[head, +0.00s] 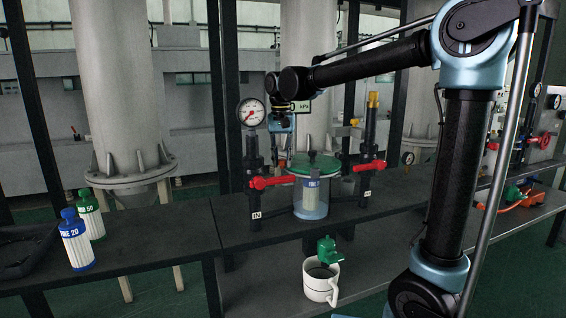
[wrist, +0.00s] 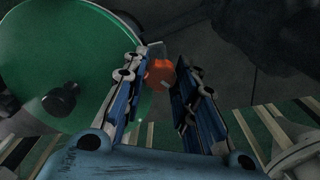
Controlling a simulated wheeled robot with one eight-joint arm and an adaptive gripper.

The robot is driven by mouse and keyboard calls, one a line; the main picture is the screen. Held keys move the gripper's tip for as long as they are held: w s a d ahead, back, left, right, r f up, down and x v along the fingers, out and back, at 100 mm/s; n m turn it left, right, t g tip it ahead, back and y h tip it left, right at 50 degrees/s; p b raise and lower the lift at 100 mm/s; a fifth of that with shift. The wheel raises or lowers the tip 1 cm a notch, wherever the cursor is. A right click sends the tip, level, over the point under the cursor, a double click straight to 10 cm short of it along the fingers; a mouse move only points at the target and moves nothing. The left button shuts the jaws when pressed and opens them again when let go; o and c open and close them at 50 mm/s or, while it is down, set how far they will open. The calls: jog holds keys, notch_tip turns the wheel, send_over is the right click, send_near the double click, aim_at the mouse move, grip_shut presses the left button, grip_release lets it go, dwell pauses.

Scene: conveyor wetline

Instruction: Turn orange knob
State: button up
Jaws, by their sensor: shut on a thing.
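The orange knob (wrist: 159,75) shows in the wrist view as a small faceted orange-red piece between my fingers, beside the round green lid (wrist: 65,65). My gripper (wrist: 167,64) is shut on the knob, one finger on each side. In the head view my gripper (head: 289,153) points down at the rear left of the green lid (head: 322,164) of a clear filter housing (head: 311,208). I cannot make out the orange knob in the head view.
Red valve levers (head: 272,182) (head: 370,166) flank the housing, with a pressure gauge (head: 250,112) on the left pipe. A white mug (head: 320,286) sits below.

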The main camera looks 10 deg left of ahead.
jog(key=m, duration=0.3)
dwell(0.4)
jog(key=shift+m, duration=1.7)
jog(key=o, duration=0.7)
jog(key=shift+s, duration=0.1)
jog(key=shift+o, duration=0.2)
jog(key=shift+r, duration=3)
